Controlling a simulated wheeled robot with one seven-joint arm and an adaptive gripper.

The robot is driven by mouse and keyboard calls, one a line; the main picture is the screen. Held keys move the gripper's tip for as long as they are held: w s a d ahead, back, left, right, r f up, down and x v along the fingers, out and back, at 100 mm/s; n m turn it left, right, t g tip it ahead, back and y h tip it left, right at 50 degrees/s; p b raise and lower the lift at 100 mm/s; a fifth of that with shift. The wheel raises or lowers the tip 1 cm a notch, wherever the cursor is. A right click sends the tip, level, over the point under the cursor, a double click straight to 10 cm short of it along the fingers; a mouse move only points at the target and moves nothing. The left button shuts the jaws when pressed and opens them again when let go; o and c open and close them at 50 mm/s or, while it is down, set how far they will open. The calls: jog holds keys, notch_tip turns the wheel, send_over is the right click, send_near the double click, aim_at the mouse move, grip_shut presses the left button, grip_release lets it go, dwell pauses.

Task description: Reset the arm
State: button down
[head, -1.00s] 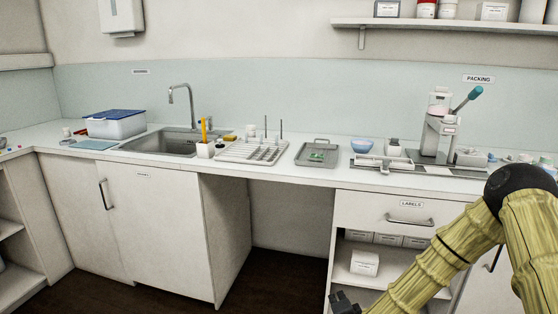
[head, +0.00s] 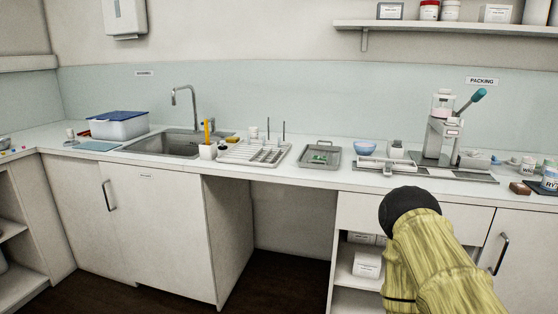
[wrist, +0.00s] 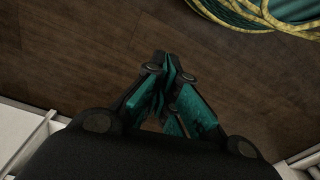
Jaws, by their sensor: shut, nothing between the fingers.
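My gripper (wrist: 167,75) shows in the wrist view, pointing down over the dark wooden floor (wrist: 90,60). Its dark and teal fingers are closed together with nothing between them. In the head view my yellow-sleeved arm with its black joint is at the lower right, in front of the drawer and open shelves. My gripper is out of the head view, below the picture.

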notch_tip(320, 180, up, 14)
jog(key=s+p, duration=0.2)
jog(key=p, duration=1.1)
jog(key=shift+d+f+n+g, duration=0.25)
jog(key=shift+d+n+g, duration=0.05)
jog(key=shift+d, duration=0.1)
jog(key=shift+s, duration=0.1)
